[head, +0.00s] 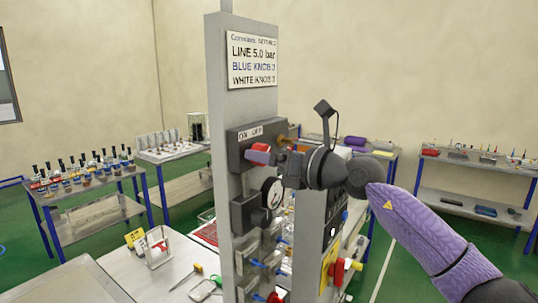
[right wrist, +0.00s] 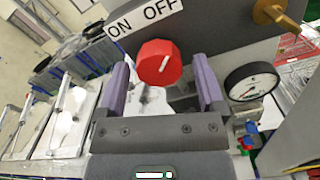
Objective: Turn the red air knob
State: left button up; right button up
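The red air knob (head: 259,152) sits on a dark grey box on the upright grey post, under an ON/OFF label. My right gripper (head: 280,158) is at the knob from the right. In the right wrist view its purple fingers (right wrist: 161,68) are open, one on each side of the knob, with a gap to each. My left gripper is not in view.
A sign (head: 252,60) is on the post above. A pressure gauge (right wrist: 252,84) and a brass fitting (right wrist: 278,20) are near the right gripper. A red knob (head: 340,270) with a yellow plate is lower right. Tables with bottles (head: 75,177) stand at left.

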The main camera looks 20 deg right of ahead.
grip_shut()
jog(key=shift+n+b, duration=3.9)
jog(key=shift+n, duration=5.1)
jog(key=shift+o, duration=0.9)
grip_release()
